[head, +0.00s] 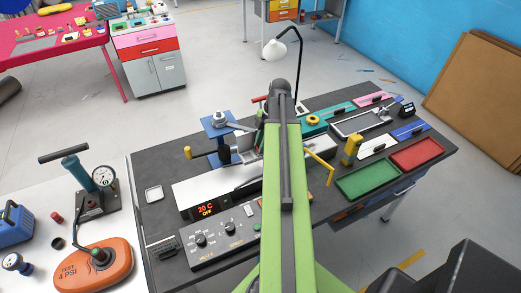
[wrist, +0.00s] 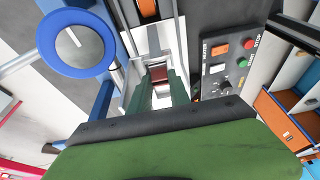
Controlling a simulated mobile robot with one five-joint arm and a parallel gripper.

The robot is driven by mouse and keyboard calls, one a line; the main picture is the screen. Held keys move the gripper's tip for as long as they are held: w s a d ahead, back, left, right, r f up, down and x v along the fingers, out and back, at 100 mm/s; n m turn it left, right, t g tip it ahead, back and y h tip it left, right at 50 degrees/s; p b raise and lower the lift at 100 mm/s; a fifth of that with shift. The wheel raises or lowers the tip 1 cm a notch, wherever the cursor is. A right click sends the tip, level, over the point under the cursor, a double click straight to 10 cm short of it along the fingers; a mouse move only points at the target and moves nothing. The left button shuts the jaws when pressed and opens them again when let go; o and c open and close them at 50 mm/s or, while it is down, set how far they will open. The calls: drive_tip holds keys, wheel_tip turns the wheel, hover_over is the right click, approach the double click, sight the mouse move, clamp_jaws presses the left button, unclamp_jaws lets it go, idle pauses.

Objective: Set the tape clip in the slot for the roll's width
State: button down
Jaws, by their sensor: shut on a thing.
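My gripper (wrist: 158,84) shows in the wrist view as two dark green fingers reaching into a narrow pale channel of a bench machine. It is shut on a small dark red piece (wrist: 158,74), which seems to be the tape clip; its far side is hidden. An orange roll (wrist: 147,9) sits further along the channel at the top edge. I cannot make out the width slots or whether the clip touches one. In the head view my green arm covers the gripper and clip.
A button panel (wrist: 225,55) is close right. In the head view, the dark bench (head: 160,225) holds a heater display (head: 207,210), a green tray (head: 367,181) and a red tray (head: 417,153).

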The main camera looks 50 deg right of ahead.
drive_tip(key=c, duration=1.5)
unclamp_jaws()
drive_tip(key=shift+r, duration=0.1)
drive_tip(key=p+v, duration=1.1)
drive_tip(key=v, duration=0.1)
drive_tip(key=shift+p, duration=0.3)
drive_tip(key=shift+s, duration=0.1)
